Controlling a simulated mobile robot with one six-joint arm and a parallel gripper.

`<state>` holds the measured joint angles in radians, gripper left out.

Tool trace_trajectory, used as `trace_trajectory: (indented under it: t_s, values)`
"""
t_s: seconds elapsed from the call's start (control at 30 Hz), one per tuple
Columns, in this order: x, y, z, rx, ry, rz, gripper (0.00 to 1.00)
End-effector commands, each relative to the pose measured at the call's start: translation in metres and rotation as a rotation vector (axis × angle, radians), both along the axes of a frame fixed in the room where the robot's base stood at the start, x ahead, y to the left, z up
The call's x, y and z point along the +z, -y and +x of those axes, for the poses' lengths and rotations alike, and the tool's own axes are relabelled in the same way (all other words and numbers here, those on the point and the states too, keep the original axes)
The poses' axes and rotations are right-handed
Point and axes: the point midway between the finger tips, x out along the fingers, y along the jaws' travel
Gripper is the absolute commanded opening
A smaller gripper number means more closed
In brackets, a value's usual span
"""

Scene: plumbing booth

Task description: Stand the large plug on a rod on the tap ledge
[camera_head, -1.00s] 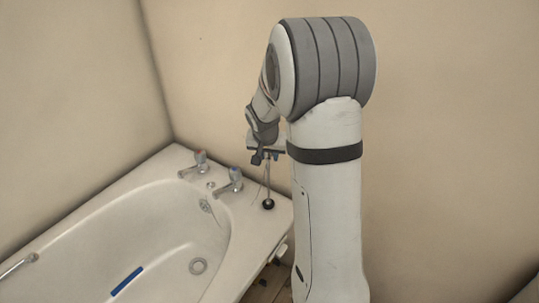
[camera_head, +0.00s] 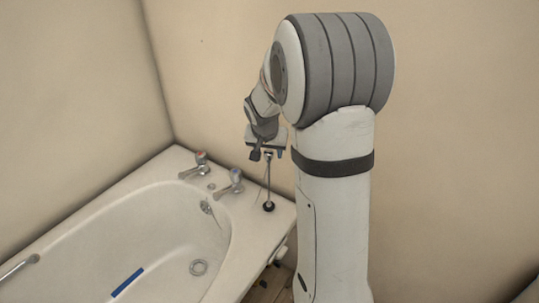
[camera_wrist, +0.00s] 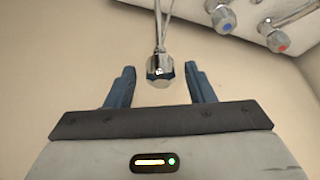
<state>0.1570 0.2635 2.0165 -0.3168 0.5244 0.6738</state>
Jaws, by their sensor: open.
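The large plug (camera_head: 268,207) is a dark round piece at the foot of a thin upright rod (camera_head: 268,182). It stands on the white tap ledge (camera_head: 280,215) at the right end of the bath, beside the taps. The plug's base is out of the wrist view.
A red-marked tap (camera_head: 200,158) and a blue-marked tap (camera_head: 235,176) stand on the ledge left of the plug. The bath (camera_head: 120,245) holds a blue strip (camera_head: 127,281). Bare walls rise behind the ledge.

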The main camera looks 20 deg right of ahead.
Motion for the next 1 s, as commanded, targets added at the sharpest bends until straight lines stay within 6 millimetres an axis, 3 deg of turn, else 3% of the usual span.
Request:
trace_trajectory:
  t_s: [0.1, 0.3, 0.57, 0.67, 0.9, 1.0]
  values:
    - [0.029, -0.006, -0.009, 0.0, 0.005, 0.0, 0.49]
    - [0.062, -0.014, -0.021, 0.0, 0.003, -0.001, 0.49]
    - [0.081, -0.023, -0.039, 0.024, -0.01, 0.001, 0.49]
    - [0.086, -0.038, -0.07, 0.094, -0.041, 0.004, 0.49]
    - [0.085, -0.086, -0.185, 0.376, -0.151, 0.031, 0.49]
    - [0.078, -0.1, -0.223, 0.474, -0.183, 0.046, 0.49]
